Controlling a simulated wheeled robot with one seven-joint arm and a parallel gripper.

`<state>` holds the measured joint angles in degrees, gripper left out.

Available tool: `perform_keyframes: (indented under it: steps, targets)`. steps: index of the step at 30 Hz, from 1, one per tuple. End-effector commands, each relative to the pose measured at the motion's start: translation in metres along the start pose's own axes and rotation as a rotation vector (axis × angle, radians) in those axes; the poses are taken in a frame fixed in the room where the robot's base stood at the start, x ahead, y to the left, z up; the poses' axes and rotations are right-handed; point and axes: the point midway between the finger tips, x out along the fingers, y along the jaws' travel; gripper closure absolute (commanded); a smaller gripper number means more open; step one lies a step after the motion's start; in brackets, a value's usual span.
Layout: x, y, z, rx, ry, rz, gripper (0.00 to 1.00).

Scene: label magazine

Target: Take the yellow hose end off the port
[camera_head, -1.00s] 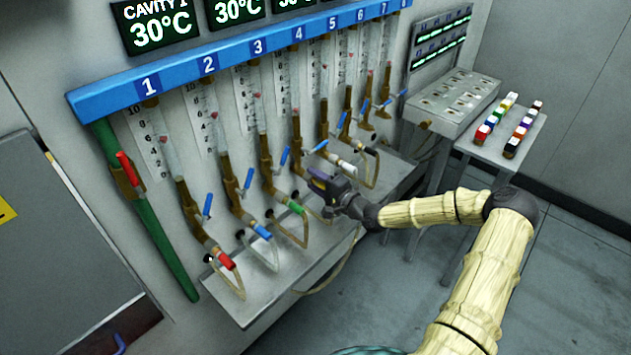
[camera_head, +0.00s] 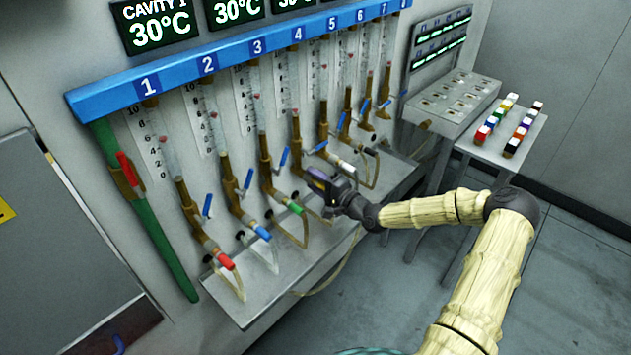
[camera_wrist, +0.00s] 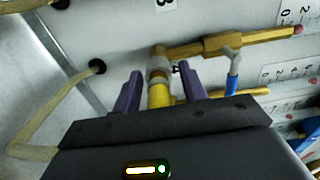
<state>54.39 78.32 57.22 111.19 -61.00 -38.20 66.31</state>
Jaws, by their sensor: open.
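The yellow hose end (camera_wrist: 160,94) shows in the wrist view between the two purple fingers of my gripper (camera_wrist: 160,74). It sits on the port (camera_wrist: 159,63) below a brass valve body (camera_wrist: 225,42). My gripper is open, with one finger on each side of the yellow piece and a visible gap to it. The back of the yellow piece is hidden by the gripper body. In the head view my gripper (camera_head: 316,178) is at the fourth column, and it hides the yellow hose end there.
Neighbouring hose ends are red (camera_head: 226,262), blue (camera_head: 262,233), green (camera_head: 295,208) and white (camera_head: 346,167). A blue valve lever (camera_wrist: 232,88) is close right of my gripper in the wrist view. A pale hose (camera_wrist: 45,125) loops on the left. A grey shelf (camera_head: 255,305) lies below.

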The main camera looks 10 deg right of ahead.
Motion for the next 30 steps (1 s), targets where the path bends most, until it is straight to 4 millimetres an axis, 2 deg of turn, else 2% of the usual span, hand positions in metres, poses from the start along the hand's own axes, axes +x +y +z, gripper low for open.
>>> perform_keyframes:
  steps: [1, 14, 21, 30]
  targets:
    - [0.0042, -0.0046, 0.0031, -0.002, -0.007, -0.010, 0.58]
    - [0.0041, -0.0038, 0.0034, -0.002, -0.007, -0.009, 0.58]
    - [0.0042, -0.0039, 0.0034, -0.002, -0.007, -0.010, 1.00]
    - [0.0002, -0.0045, 0.0032, -0.003, -0.007, -0.011, 1.00]
